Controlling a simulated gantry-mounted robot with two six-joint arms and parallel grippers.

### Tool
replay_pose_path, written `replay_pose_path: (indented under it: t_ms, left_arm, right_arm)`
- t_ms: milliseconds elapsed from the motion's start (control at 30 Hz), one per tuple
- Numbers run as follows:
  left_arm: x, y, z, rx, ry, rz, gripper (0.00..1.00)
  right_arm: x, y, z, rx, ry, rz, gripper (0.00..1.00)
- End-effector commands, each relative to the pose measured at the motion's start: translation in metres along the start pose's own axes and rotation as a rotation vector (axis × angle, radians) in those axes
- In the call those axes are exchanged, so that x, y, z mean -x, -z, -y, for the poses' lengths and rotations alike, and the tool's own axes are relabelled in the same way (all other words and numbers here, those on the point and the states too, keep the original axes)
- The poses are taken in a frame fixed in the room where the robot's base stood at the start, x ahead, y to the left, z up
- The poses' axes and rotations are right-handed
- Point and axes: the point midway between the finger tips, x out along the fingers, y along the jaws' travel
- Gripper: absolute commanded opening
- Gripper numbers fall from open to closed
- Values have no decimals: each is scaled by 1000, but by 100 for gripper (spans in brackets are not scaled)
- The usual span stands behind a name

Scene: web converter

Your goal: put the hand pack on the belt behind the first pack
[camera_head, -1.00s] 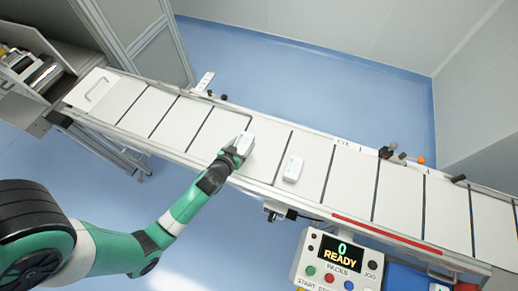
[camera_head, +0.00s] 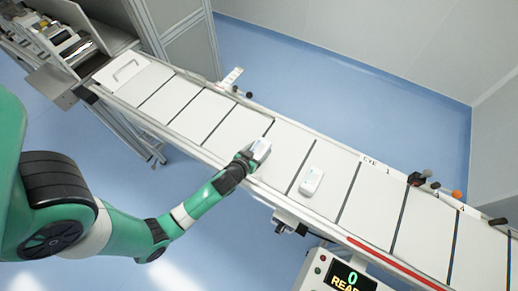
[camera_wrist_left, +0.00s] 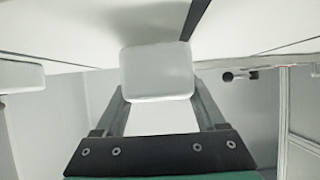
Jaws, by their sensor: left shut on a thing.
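The hand pack (camera_head: 261,148) is a small white box in my left gripper (camera_head: 250,157), over the near side of the belt (camera_head: 209,118). In the left wrist view the hand pack (camera_wrist_left: 157,72) sits between the two fingers of the left gripper (camera_wrist_left: 158,92), which is shut on it. I cannot tell whether the pack touches the belt. The first pack (camera_head: 311,181), white with small marks, lies on the belt to the right of the hand pack, one panel along and apart from it. My right gripper is not in view.
Dark lines divide the belt into panels. A red strip (camera_head: 382,256) marks the near edge at right. A control box with a display (camera_head: 348,279) stands below it. Small fittings (camera_head: 428,183) line the far edge. The panels left of the hand pack are clear.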

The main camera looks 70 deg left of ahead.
Motion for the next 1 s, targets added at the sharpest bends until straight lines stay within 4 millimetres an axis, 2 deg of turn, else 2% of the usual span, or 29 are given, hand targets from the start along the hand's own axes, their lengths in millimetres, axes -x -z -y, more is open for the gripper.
replay_pose_path:
  t_ms: [1000]
  left_arm:
    - [-8, -14, 0, 0, 0, -1, 0]
  right_arm:
    - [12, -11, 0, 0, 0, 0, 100]
